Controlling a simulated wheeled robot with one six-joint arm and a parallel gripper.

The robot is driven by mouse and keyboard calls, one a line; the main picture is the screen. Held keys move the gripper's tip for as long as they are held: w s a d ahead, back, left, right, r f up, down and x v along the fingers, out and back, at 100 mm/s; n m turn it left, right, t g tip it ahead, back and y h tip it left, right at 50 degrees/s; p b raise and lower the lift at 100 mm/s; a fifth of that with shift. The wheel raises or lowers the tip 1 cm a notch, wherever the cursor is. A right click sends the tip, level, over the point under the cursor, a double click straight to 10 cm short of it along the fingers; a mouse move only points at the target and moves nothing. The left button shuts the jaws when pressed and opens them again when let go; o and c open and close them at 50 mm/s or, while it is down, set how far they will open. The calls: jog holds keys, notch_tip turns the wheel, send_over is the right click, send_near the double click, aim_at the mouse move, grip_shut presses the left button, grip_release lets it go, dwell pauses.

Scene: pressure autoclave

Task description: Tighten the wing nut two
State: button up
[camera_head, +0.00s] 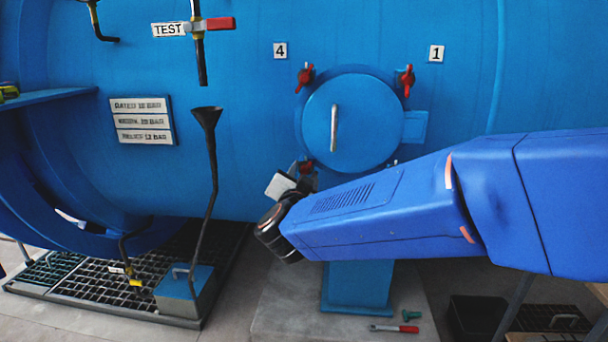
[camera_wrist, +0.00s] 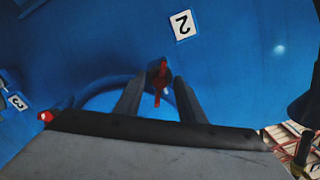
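In the wrist view, the red wing nut two (camera_wrist: 160,83) stands below the white label "2" (camera_wrist: 183,25) on the blue vessel. My gripper (camera_wrist: 159,84) is open, with one dark finger on each side of this nut and visible gaps between. The nut shows between the fingertips; I cannot tell its depth relative to them. In the head view, the round blue hatch (camera_head: 375,115) has a vertical handle (camera_head: 334,128).
Red wing nuts stand by label "4" (camera_head: 280,50) and label "1" (camera_head: 436,53). Another red nut (camera_wrist: 45,117) is near label "3" (camera_wrist: 17,102). A black funnel pipe (camera_head: 210,150) rises left of the hatch. A red-handled tool (camera_head: 395,328) lies on the floor.

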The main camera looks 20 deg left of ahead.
grip_shut()
